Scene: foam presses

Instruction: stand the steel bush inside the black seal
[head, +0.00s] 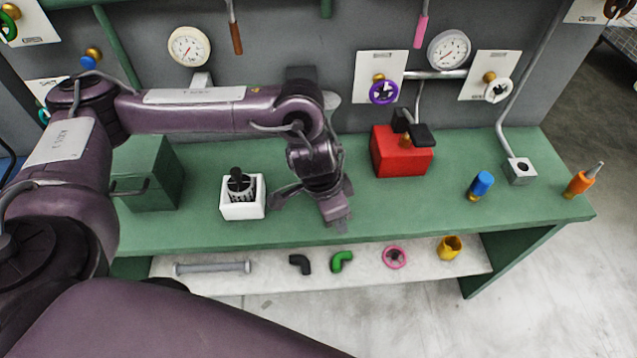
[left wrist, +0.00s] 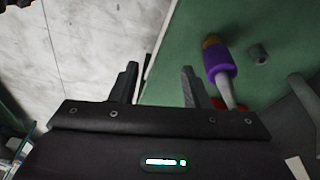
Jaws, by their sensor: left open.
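My left gripper (head: 334,212) hangs over the front part of the green bench, pointing down. In the left wrist view its two dark fingers (left wrist: 159,78) are apart with nothing between them. A small grey piece (left wrist: 258,53) lies on the green top to the right of the fingers; it may be the steel bush, but it is too small to be sure. I cannot make out the black seal in either view; my arm hides part of the bench. My right gripper is not in view.
A white box (head: 243,210) stands left of the gripper and a red box (head: 385,159) right of it. Fittings lie on the lower shelf (head: 280,278).

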